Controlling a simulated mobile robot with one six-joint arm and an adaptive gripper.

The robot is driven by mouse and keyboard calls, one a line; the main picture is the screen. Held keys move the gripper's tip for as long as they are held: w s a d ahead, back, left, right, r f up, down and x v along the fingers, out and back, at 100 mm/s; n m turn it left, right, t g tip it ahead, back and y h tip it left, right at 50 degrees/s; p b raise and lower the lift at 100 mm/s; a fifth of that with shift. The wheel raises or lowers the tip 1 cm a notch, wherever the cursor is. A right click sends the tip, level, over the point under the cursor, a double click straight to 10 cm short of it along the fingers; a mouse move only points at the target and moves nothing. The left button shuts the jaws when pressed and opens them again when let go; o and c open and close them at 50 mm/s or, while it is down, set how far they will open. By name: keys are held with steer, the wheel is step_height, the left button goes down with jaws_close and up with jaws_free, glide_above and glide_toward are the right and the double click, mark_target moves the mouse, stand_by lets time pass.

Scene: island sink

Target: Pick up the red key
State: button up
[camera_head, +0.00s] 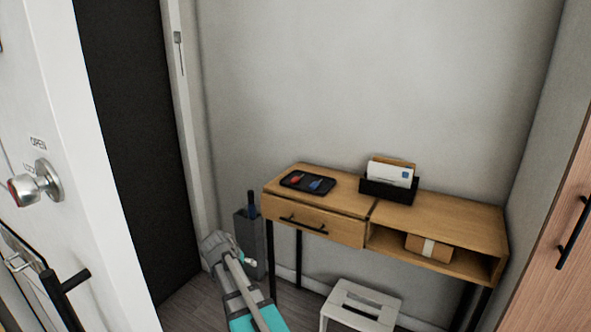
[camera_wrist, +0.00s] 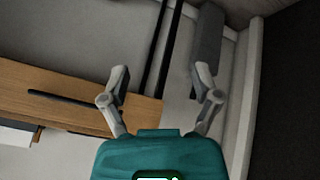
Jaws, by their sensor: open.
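A small red item (camera_head: 297,179), which looks like the red key, lies in a dark tray (camera_head: 288,184) on top of the wooden console table (camera_head: 340,192). A blue item (camera_head: 315,185) lies beside it in the same tray. The red item is too small to make out in detail. My gripper shows in the wrist view (camera_wrist: 160,80) with its two fingers spread and nothing between them. The wrist view shows the table's drawer front on its left, and the tray is not visible there. In the head view my arm is low, in front of and left of the table.
A black letter holder (camera_head: 388,190) with envelopes stands on the table. A small box (camera_head: 428,247) sits in the open shelf. A grey umbrella stand (camera_head: 250,243) is left of the table, and a white stool (camera_head: 360,306) is in front. A white door (camera_head: 75,150) stands at left.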

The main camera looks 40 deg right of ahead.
steer(key=w+d+r+m+t+h+p, duration=0.1)
steer(key=w+d+r+p, duration=0.4)
steer(key=d+r, duration=0.5)
steer(key=w+d+r+m+t+h+p, duration=0.1)
steer(key=w+d+r+m+h+p, duration=0.3)
steer(key=d+r, duration=0.5)
steer(key=shift+w+d+r+m+h+p, duration=0.4)
steer(key=shift+w+d+h, duration=0.2)
steer(key=shift+w+d, duration=0.3)
steer(key=shift+f, duration=0.1)
steer(key=b, duration=0.3)
glide_toward(294, 179)
steer(key=x, duration=0.3)
steer(key=shift+w+d+f, duration=0.2)
steer(key=shift+w+f, duration=0.05)
steer(key=shift+f, duration=0.1)
steer(key=shift+w+d+f, duration=0.1)
steer(key=shift+d, duration=0.35)
steer(key=shift+b+x, duration=1)
steer(key=shift+x, duration=1.65)
